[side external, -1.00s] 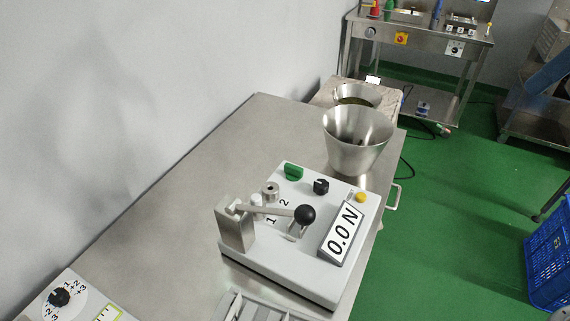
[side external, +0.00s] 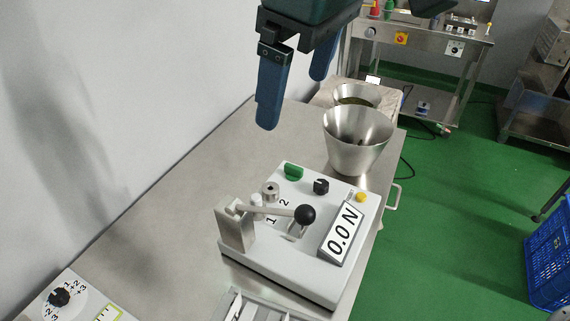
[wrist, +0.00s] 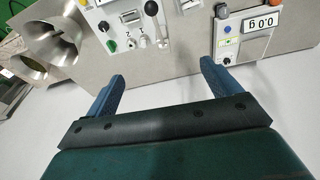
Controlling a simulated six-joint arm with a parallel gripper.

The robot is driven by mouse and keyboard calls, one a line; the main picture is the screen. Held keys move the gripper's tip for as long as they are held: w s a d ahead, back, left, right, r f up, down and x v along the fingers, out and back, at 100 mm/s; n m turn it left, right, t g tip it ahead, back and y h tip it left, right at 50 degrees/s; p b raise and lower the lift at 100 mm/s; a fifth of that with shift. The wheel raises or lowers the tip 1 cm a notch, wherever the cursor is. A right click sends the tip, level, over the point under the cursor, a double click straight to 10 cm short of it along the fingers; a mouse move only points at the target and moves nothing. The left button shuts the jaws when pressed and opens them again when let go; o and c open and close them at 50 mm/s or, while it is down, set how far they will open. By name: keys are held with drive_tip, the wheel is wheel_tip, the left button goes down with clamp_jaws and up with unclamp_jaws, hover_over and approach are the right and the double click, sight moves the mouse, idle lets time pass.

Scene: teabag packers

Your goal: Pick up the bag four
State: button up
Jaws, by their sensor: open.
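No bag that I can identify as bag four shows in either view. A grey slotted rack (side external: 262,308) is cut off by the bottom edge of the side view, and I cannot tell clearly what its slots hold. My gripper (side external: 294,103) hangs above the far part of the steel table, with two blue fingers spread apart and nothing between them. In the wrist view my gripper (wrist: 160,70) is also open and empty, its fingers apart over the wall side of the table.
The grey-white tester (side external: 290,235) with a black-knobbed lever and "0.0 N" display stands mid-table. Steel funnels (side external: 357,150) stand behind it. A dial device (side external: 60,297) is at the lower left. A scale reading "0.0 g" (wrist: 247,35) shows in the wrist view. The wall (side external: 130,80) borders the table's left.

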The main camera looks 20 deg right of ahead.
drive_tip(key=s+a+f+n, duration=0.1)
drive_tip(key=s+a+f, duration=0.1)
drive_tip(key=a, duration=0.4)
drive_tip(key=s+a+f+n, duration=0.1)
drive_tip(key=s+a+f, duration=0.2)
drive_tip(key=a, duration=0.3)
approach(232, 306)
drive_tip(key=shift+g, duration=0.4)
drive_tip(key=shift+w+a+f, duration=0.15)
drive_tip(key=shift+a+f, duration=0.05)
drive_tip(key=shift+f, duration=0.6)
drive_tip(key=shift+w+a+f, duration=0.2)
drive_tip(key=shift+f, duration=0.6)
drive_tip(key=shift+w+a+f, duration=0.15)
drive_tip(key=shift+a+f, duration=0.05)
drive_tip(key=shift+f, duration=0.65)
drive_tip(key=shift+w+f, duration=0.2)
drive_tip(key=shift+f, duration=1.1)
drive_tip(key=shift+w+f, duration=0.15)
drive_tip(key=shift+f, duration=1.15)
drive_tip(key=c, duration=1.1)
